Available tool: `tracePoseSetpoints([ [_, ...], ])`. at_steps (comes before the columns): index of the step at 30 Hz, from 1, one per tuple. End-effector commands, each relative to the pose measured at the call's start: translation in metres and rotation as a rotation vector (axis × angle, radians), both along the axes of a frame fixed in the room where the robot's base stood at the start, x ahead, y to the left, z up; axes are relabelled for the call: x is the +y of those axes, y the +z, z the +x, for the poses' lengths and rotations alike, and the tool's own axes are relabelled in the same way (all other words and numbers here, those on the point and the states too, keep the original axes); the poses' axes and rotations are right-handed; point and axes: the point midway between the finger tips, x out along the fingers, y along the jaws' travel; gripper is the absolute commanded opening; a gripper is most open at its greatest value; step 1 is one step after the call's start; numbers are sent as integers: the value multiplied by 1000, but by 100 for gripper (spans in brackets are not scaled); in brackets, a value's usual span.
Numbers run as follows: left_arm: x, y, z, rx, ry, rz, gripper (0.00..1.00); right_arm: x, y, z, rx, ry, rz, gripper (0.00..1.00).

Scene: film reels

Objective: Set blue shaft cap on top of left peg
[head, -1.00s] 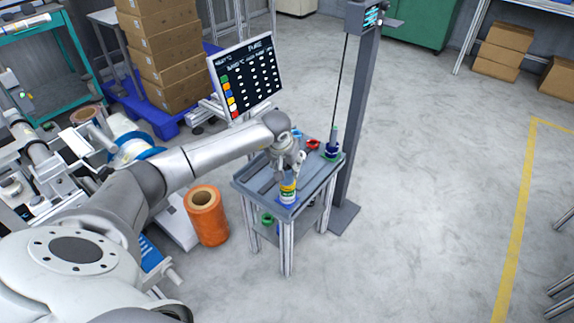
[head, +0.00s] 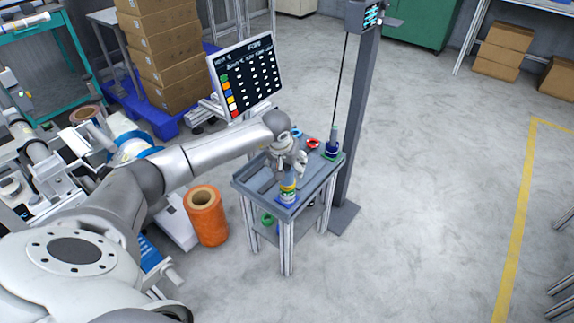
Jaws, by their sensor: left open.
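A small table (head: 256,187) carries two upright stacks. The near one (head: 288,190) has yellow, white and green bands on a blue base at the table's front corner. The far one (head: 332,146) is dark blue on a green base at the back right corner. I cannot make out which small blue part is the blue shaft cap. My left gripper (head: 291,170) is open, pointing down just above the near stack. Its fingertips are small, and I cannot tell whether they touch it. My right gripper is out of view.
Red rings (head: 313,143) lie on the table's back part. A grey post (head: 362,130) stands behind it, and a monitor (head: 246,76) is at its back left. An orange roll (head: 206,215) stands left on the floor.

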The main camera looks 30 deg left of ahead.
Motion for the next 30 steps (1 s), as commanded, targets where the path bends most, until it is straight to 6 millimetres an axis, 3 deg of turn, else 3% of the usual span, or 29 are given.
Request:
tracePoseSetpoints([
  [8,-1,3,-2,0,-1,0,67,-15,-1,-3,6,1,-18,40],
  [21,-6,58,-22,-2,-1,0,67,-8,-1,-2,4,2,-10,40],
  [30,-8,73,-30,1,0,-1,67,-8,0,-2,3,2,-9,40],
])
